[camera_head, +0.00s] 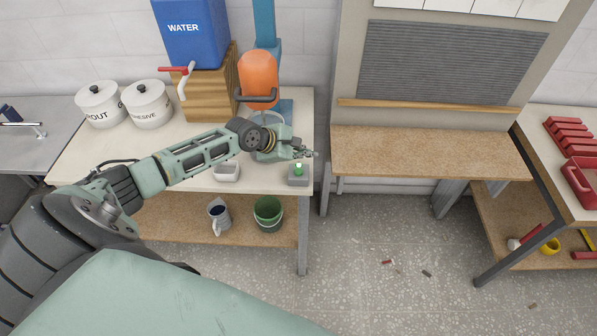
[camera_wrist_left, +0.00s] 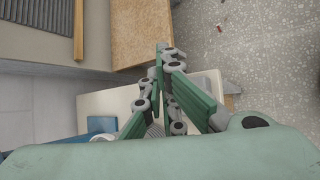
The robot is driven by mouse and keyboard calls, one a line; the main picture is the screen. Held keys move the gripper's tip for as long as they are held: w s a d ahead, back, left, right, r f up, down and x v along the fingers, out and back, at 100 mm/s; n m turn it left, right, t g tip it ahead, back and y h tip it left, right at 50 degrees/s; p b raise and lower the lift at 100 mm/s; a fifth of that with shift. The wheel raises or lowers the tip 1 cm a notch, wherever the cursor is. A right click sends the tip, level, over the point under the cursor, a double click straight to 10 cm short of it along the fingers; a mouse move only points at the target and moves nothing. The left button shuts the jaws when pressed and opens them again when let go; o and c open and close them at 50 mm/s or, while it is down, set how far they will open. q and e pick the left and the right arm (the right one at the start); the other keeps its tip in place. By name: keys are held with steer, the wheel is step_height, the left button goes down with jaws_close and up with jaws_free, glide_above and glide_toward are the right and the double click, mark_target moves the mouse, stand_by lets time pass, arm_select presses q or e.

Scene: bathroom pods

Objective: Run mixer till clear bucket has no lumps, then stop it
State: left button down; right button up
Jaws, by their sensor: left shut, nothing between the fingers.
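The mixer has an orange motor head (camera_head: 258,72) on a blue column (camera_head: 264,22), at the back right of the left worktable. A clear bucket (camera_head: 268,118) stands under it on a blue base, mostly hidden by my left arm, so its contents cannot be seen. A small grey box (camera_head: 299,181) with a green button or lamp (camera_head: 299,167) on top sits at the table's front right corner. My left gripper (camera_head: 311,153) is shut and empty, just above and behind this box; I cannot tell whether it touches. Its closed fingers (camera_wrist_left: 165,48) also show in the left wrist view.
A blue water tank (camera_head: 190,32) with a red-handled tap and two white lidded tubs (camera_head: 148,104) stand behind my arm. A small white tray (camera_head: 227,171) is at the table's front. A jug (camera_head: 219,217) and green bucket (camera_head: 268,213) stand below. The floor right of the table is mostly clear.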

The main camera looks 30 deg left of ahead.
stand_by(0.4)
